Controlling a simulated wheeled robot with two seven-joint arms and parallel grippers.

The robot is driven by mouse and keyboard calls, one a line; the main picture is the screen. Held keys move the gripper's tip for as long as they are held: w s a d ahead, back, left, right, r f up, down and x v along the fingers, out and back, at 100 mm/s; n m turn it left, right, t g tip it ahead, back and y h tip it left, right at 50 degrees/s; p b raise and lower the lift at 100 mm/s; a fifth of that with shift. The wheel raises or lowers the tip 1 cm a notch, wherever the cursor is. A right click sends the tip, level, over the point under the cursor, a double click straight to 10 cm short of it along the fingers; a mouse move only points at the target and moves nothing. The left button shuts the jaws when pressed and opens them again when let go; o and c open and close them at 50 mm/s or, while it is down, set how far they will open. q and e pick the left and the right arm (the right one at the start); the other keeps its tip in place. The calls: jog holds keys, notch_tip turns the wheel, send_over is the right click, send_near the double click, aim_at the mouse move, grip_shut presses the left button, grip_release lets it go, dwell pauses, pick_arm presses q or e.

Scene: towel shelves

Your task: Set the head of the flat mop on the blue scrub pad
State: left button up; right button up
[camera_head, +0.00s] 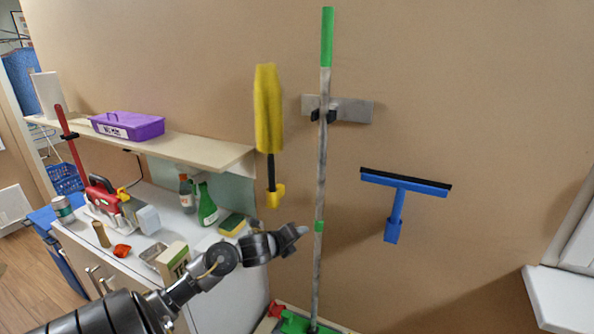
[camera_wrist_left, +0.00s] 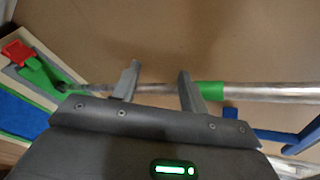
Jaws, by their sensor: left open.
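The flat mop stands upright against the wall, its grey pole (camera_head: 322,160) running through a dark clip on a metal wall plate (camera_head: 350,108). It has a green grip at the top and a green band lower down. Its green head (camera_head: 297,322) is at the bottom edge, partly cut off; the head also shows in the left wrist view (camera_wrist_left: 40,72). The blue scrub pad (camera_wrist_left: 20,115) lies beside it in a pale-rimmed tray. My left gripper (camera_head: 300,231) is open beside the pole, near the green band. In the wrist view, the pole passes behind both fingers (camera_wrist_left: 158,78); contact cannot be told.
A yellow duster (camera_head: 268,110) and a blue squeegee (camera_head: 400,188) hang on the wall either side of the pole. A counter (camera_head: 225,285) with bottles (camera_head: 207,205), a sponge (camera_head: 232,224) and boxes stands left. A shelf (camera_head: 190,148) holds a purple box (camera_head: 127,125). A white ledge (camera_head: 560,295) is right.

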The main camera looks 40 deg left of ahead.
pick_arm(q)
notch_tip(320, 180, up, 18)
jog(key=s+d+m+t+p, duration=0.2)
jog(key=m+t, duration=0.1)
jog(key=m, duration=0.3)
jog(key=m+t, duration=0.2)
jog(key=m, duration=0.4)
send_near(320, 151)
jog(key=w+b, duration=0.1)
jog(key=w, duration=0.2)
jog(key=w+a+b, duration=0.1)
jog(key=w, duration=0.2)
jog(key=w+b, duration=0.1)
jog(key=w, duration=0.3)
jog(key=shift+a, duration=0.15)
jog(key=shift+w+a+r, duration=0.1)
jog(key=shift+w, duration=0.45)
pick_arm(e)
jog(key=shift+a+f, duration=0.1)
jog(key=shift+f, duration=0.15)
pick_arm(q)
grip_shut()
pick_arm(e)
jog(key=shift+d, duration=0.25)
